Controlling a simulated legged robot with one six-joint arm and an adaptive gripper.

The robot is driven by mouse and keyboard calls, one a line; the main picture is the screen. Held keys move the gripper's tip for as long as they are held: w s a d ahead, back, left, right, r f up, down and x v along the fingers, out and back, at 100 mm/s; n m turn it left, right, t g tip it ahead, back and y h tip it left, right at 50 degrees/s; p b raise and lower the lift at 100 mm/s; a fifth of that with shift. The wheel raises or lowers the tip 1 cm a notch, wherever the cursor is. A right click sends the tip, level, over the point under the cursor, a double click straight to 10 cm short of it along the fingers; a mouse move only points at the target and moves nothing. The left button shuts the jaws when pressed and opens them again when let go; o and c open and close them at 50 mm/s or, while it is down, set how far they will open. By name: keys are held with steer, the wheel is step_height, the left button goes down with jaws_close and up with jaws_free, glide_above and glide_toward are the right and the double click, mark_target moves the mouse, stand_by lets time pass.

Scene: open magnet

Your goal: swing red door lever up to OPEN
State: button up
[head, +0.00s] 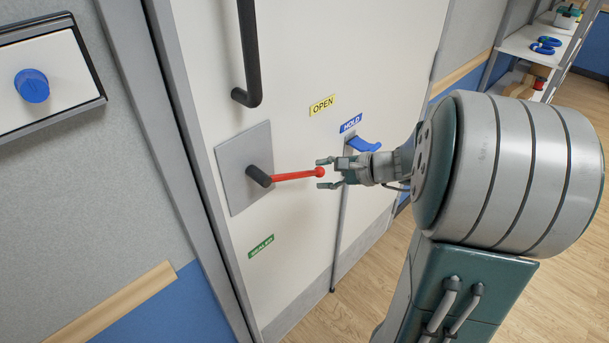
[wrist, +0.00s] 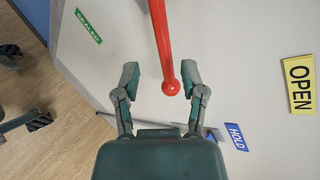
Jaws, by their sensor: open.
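The red lever (head: 295,176) sticks out to the right, about level, from a dark pivot (head: 259,176) on a grey square plate (head: 236,182) on the white door (head: 290,110). Its round red knob points at my gripper (head: 322,173). My gripper is open, with one finger above and one below the knob. In the wrist view, the red lever (wrist: 161,45) ends between the two open fingers (wrist: 161,82), with gaps on both sides. A yellow OPEN label (head: 322,105) is above the lever. A green label (head: 261,246), reading SEALED in the wrist view (wrist: 88,26), is below it.
A blue HOLD label (head: 350,123) and blue handle (head: 363,144) are just above and behind my gripper. A dark vertical door handle (head: 249,55) is above the plate. A wall panel with a blue knob (head: 32,86) is at left. Shelves (head: 535,45) stand at upper right.

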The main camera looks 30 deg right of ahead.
steer(key=v, duration=0.3)
steer(key=c, duration=0.4)
steer(key=shift+s+f+m, duration=0.1)
steer(key=shift+f+m, duration=0.05)
steer(key=shift+m, duration=0.25)
jaws_close()
steer(key=s+a+f+m, duration=0.1)
steer(key=s+f+m, duration=0.25)
steer(key=m, duration=1.25)
steer(key=d+f+x, duration=0.1)
steer(key=x, duration=0.9)
steer(key=shift+t+h, duration=0.3)
steer(key=shift+h, duration=0.1)
steer(key=shift+w+d+r, duration=0.2)
steer(key=shift+w+r, duration=0.1)
steer(key=shift+r, duration=0.3)
steer(key=shift+w+d+r, duration=0.15)
steer(key=shift+w+r, duration=0.15)
steer(key=shift+r, duration=0.3)
steer(key=shift+w+d+r, duration=0.2)
steer(key=shift+w+r, duration=0.15)
steer(key=shift+r, duration=0.3)
